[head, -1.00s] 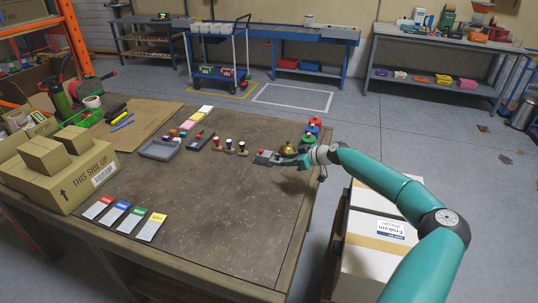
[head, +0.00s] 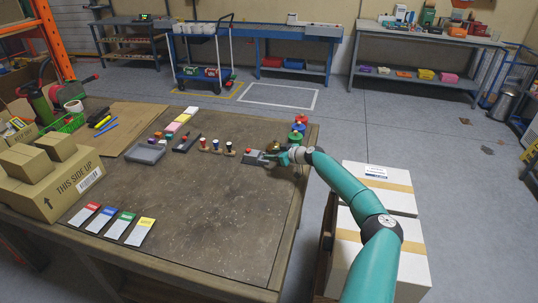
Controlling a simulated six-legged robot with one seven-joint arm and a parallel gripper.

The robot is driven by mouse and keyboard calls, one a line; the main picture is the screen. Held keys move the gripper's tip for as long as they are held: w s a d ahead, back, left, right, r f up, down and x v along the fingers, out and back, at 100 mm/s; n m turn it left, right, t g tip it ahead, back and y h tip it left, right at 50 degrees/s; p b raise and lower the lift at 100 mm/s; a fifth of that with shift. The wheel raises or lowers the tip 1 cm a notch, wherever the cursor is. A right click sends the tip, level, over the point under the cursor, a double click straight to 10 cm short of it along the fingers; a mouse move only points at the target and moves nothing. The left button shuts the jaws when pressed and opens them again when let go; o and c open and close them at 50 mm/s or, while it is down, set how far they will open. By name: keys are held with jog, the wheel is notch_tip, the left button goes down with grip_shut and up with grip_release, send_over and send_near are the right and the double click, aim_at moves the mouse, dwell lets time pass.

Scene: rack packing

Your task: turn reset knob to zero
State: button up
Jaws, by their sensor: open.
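A small grey box (head: 254,158) with a red button (head: 248,151) on top stands near the right side of the brown table (head: 190,220). The reset knob cannot be made out clearly; the part of the box beside the button is at or behind my gripper. My gripper (head: 274,157) is at the right end of this box, low over the table, with its jaws open. Its fingertips are too small to tell whether they touch the box or anything on it.
A brass dome (head: 272,146) is right behind my gripper, and stacked coloured rings (head: 297,132) stand beyond. A stand with several dark-topped pegs (head: 216,148) is to the left. Colour-headed cards (head: 113,223) lie at the front left. The table's middle is clear.

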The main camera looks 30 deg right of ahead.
jog(key=shift+x, duration=1.25)
jog(key=shift+r, duration=0.1)
grip_shut()
